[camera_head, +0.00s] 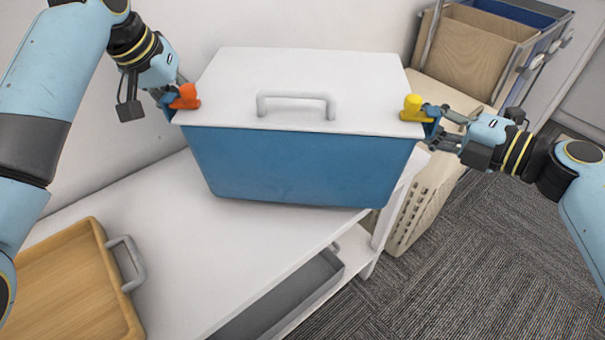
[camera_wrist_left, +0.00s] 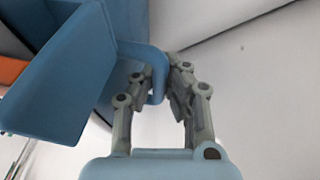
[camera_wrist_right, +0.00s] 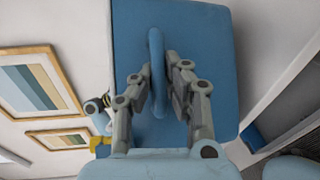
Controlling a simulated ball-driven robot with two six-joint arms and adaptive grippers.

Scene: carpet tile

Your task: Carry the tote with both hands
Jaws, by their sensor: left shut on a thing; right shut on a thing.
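The blue tote (camera_head: 290,165) with a white lid (camera_head: 235,75) and a lid handle (camera_head: 297,97) is in the middle of the head view, above the white bench top. I cannot tell whether its base touches the bench. My left gripper (camera_head: 172,98) is at the tote's left end by an orange latch (camera_head: 186,97); the left wrist view shows its fingers shut on a blue side handle (camera_wrist_left: 158,78). My right gripper (camera_head: 436,122) is at the right end by a yellow latch (camera_head: 412,107), its fingers shut on the other side handle (camera_wrist_right: 155,65). The tote's underside is hidden.
A wooden tray (camera_head: 70,285) with a grey handle lies on the white bench (camera_head: 190,250) at lower left. A grey bin (camera_head: 290,295) sits on a lower shelf. A beige basket (camera_head: 420,205) and wooden crate (camera_head: 470,50) stand at right. Carpet (camera_head: 480,270) is open at lower right.

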